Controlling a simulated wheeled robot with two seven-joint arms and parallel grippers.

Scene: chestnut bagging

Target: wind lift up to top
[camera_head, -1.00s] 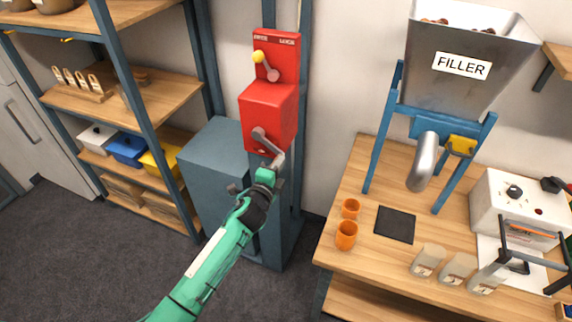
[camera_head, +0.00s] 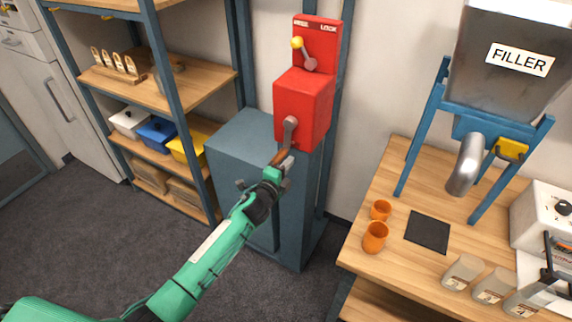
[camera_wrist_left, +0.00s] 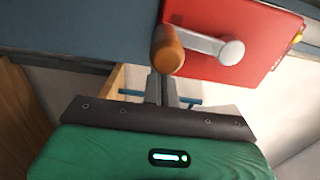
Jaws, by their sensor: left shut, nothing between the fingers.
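The red winch box (camera_head: 303,105) is fixed to a blue-grey post above a blue-grey cabinet. Its grey crank arm (camera_head: 290,130) hangs down from the hub, with a brown wooden handle (camera_head: 280,158) at its lower end. In the left wrist view, the round end of the handle (camera_wrist_left: 167,52) and the grey crank arm (camera_wrist_left: 200,42) show against the red box (camera_wrist_left: 255,25). My left gripper (camera_head: 284,168) is at the handle's lower end. Its fingers (camera_wrist_left: 160,88) are shut and empty, just below the handle; contact is unclear. My right gripper is out of view.
A yellow-knobbed lever (camera_head: 304,53) sits on the red plate above, left of its LOCK label. The blue-grey cabinet (camera_head: 240,150) stands beside the post. A shelf rack (camera_head: 160,90) is left; the workbench (camera_head: 395,205) with orange cups (camera_head: 375,238) and filler (camera_head: 510,60) is right.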

